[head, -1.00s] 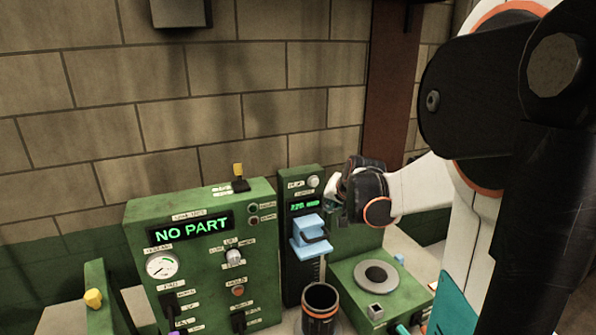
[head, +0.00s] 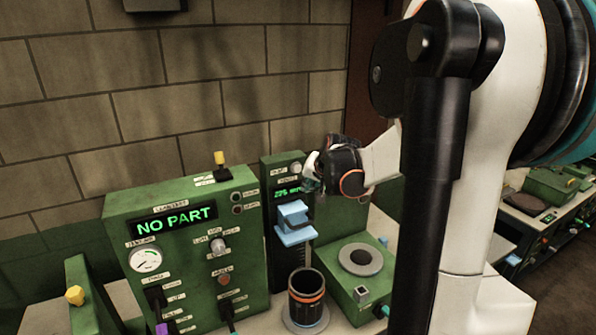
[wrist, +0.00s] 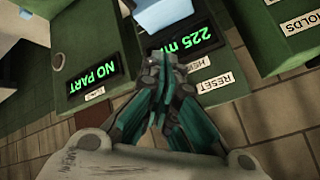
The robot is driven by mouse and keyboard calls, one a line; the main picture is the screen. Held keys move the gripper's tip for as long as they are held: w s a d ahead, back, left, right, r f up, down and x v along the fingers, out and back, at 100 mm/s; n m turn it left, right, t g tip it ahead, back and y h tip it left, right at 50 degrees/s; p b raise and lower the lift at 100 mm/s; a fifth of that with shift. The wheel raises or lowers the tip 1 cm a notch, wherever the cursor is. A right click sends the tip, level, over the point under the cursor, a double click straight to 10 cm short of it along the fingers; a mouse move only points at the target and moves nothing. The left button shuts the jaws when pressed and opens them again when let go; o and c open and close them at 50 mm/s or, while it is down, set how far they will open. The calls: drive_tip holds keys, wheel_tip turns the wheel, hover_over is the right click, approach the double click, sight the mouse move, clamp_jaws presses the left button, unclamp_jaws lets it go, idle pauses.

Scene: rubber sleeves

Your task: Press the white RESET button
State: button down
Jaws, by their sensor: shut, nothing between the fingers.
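The white RESET button (head: 296,169) is a small round knob at the top right of the narrow green height panel, above its lit readout (head: 288,191). My gripper (head: 309,174) is shut and empty, just right of the button in the head view; I cannot tell whether it touches. In the wrist view the closed fingers (wrist: 164,62) point at the panel beside the RESET label (wrist: 215,83) and the "225 mm" readout (wrist: 188,45). The button itself is not clearly visible there, perhaps behind the fingers.
A green control box (head: 185,250) left of the panel shows "NO PART" (head: 176,219). A light-blue block (head: 293,222) sticks out below the readout. A dark cup (head: 306,286) stands below it, and a green box with a round plate (head: 361,259) is to the right.

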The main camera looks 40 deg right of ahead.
drive_tip(key=shift+w+d, duration=0.25)
drive_tip(key=shift+w, duration=0.8)
drive_tip(key=shift+w+d, duration=0.25)
drive_tip(key=shift+w, duration=0.8)
drive_tip(key=shift+w+b, duration=0.1)
drive_tip(key=shift+b, duration=0.25)
drive_tip(key=shift+w+d, duration=0.1)
drive_tip(key=shift+w, duration=0.2)
drive_tip(key=shift+w+d, duration=0.1)
drive_tip(key=shift+w, duration=0.2)
drive_tip(key=shift+s, duration=0.15)
idle(0.5)
drive_tip(key=shift+s+a+b, duration=0.2)
drive_tip(key=shift+s+b, duration=0.1)
drive_tip(key=shift+s, duration=0.3)
drive_tip(key=s, duration=0.2)
drive_tip(key=s+a, duration=0.1)
drive_tip(key=s, duration=0.2)
drive_tip(key=shift+a, duration=0.1)
